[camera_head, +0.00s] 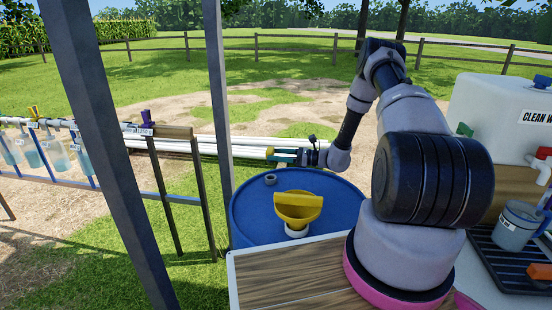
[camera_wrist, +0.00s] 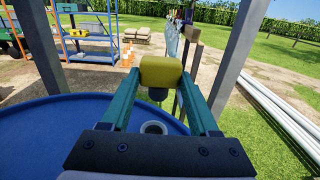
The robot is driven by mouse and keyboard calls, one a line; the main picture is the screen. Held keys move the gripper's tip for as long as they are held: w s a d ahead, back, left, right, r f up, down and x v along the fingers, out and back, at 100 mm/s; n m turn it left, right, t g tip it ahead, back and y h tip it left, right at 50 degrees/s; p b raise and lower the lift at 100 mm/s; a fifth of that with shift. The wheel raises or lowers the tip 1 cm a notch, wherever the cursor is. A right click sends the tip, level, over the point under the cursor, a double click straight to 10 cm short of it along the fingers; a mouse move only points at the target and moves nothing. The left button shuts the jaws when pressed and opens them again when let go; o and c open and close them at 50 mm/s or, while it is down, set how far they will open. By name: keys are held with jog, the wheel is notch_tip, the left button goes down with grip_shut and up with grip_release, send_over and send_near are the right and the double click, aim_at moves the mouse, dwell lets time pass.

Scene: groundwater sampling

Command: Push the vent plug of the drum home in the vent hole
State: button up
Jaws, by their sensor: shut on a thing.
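The blue drum (camera_head: 335,205) stands behind the wooden table. The vent hole (camera_head: 270,179) is a grey collar with a dark opening on the drum's lid. It also shows in the wrist view (camera_wrist: 154,128), below the plug in the picture. My gripper (camera_head: 273,155) is shut on the yellow vent plug (camera_head: 268,152), which shows between the teal fingers in the wrist view (camera_wrist: 161,72). The plug's dark lower end (camera_wrist: 157,94) points down. The plug is held above the lid, apart from the collar. How well it lines up with the hole is hard to tell.
A yellow funnel (camera_head: 297,208) stands on the drum, close to the vent hole. A frame post (camera_head: 219,110) rises just left of the drum. White pipes (camera_head: 235,148) lie behind it. A white water tank (camera_head: 500,110) stands at the right.

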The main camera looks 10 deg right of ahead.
jog(key=shift+d, duration=0.1)
send_over(277, 178)
jog(key=shift+s+f, duration=0.25)
jog(key=shift+f, duration=1.2)
jog(key=shift+s+f, duration=0.2)
jog(key=shift+f, duration=1.25)
jog(key=shift+a+f, duration=0.2)
jog(key=shift+f, duration=0.65)
jog(key=shift+s+f, duration=0.1)
jog(key=shift+f, duration=0.05)
